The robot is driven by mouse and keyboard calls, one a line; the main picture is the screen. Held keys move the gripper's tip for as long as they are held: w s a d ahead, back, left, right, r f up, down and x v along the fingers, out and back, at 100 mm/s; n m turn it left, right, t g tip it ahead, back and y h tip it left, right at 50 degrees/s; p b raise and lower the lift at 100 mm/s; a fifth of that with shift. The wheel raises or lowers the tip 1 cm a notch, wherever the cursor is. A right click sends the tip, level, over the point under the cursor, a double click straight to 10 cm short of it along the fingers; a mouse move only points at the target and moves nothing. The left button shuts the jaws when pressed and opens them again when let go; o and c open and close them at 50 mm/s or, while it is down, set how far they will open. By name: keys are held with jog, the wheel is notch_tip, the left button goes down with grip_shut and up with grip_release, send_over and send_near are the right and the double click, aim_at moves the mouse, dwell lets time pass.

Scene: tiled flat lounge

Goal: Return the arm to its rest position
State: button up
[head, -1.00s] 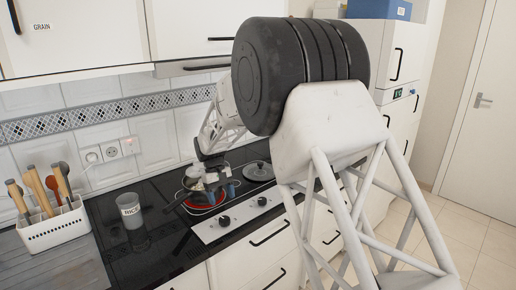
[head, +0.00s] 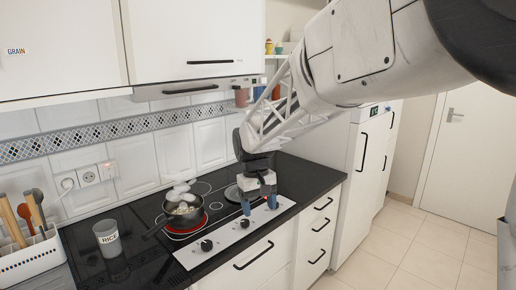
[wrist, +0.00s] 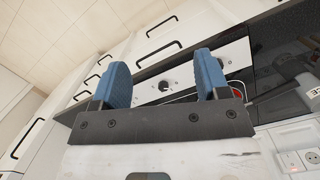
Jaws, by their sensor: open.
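My gripper (head: 259,204) hangs above the right part of the stove, over the control panel side, with its blue fingers apart and nothing between them. In the wrist view the two blue fingers (wrist: 162,84) are spread, with the panel and drawer fronts behind them. My white arm reaches in from the upper right in the head view.
A pot (head: 184,212) with a glassy lid sits on the red-glowing burner, left of my gripper. A grey RICE cup (head: 107,238) and a white utensil holder (head: 32,258) stand further left. Upper cabinets (head: 194,45) overhang the counter. The floor (head: 425,250) at right is clear.

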jog(key=s+d+r+m+t, duration=0.2)
jog(key=s+d+r+m, duration=0.15)
jog(key=s+d, duration=1.05)
jog(key=s+d+f+t, duration=0.1)
jog(key=s+d, duration=0.1)
jog(key=s, duration=0.7)
jog(key=s+d+f+m+t, duration=0.1)
jog(key=s+d, duration=0.1)
jog(key=s, duration=0.7)
jog(key=shift+s+f+y, duration=0.2)
jog(key=shift+f+y, duration=0.15)
jog(key=shift+y, duration=0.05)
